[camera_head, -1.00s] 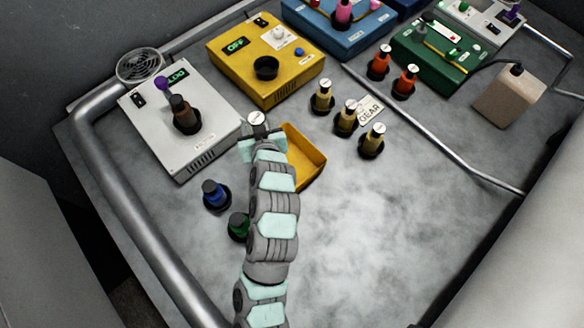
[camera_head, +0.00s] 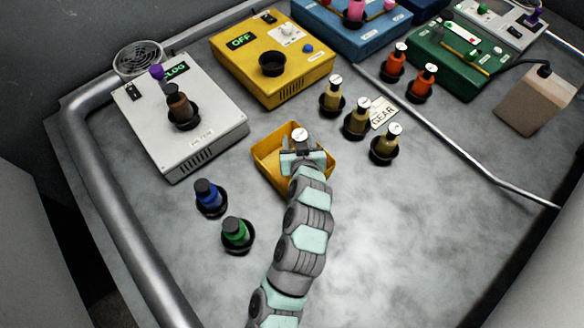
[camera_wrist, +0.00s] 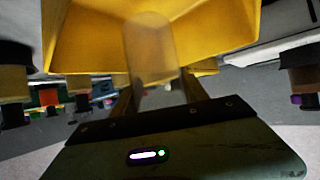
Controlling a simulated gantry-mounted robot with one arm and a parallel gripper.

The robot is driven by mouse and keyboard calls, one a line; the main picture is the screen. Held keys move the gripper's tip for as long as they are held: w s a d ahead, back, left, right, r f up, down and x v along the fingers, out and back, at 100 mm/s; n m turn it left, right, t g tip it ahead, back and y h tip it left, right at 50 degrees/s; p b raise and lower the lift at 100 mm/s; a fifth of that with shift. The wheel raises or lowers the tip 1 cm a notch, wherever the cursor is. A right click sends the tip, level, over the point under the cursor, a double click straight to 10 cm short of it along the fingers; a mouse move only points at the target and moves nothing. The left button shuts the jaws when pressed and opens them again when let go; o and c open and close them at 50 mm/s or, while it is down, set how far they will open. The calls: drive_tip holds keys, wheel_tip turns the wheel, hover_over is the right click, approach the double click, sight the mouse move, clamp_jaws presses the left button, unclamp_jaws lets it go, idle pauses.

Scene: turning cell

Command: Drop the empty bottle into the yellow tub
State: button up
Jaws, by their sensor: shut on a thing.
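The yellow tub (camera_head: 263,158) is an open tray on the grey bench, in the middle of the head view. My gripper (camera_head: 301,148) is over the tub's back right part. It is shut on the empty bottle, whose pale round top (camera_head: 300,134) shows above the jaws. In the wrist view the bottle (camera_wrist: 150,50) is clear and see-through between the two fingers (camera_wrist: 155,95), and the yellow tub (camera_wrist: 85,35) fills the background. The bottle's lower end is hidden in the head view, so I cannot tell its exact height over the tub floor.
A blue bottle (camera_head: 206,192) and a green bottle (camera_head: 236,230) stand in holders at front left. Several amber bottles (camera_head: 357,117) stand to the right. A white device (camera_head: 210,130) and a yellow device (camera_head: 300,75) are behind. The bench front right is clear.

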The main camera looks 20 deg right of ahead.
drive_tip(key=shift+f, duration=0.55)
drive_tip(key=o, duration=1.5)
drive_tip(key=shift+a, duration=0.1)
drive_tip(key=p+v, duration=0.4)
drive_tip(key=v, duration=0.7)
drive_tip(key=shift+p, duration=0.3)
drive_tip(key=shift+w, duration=0.15)
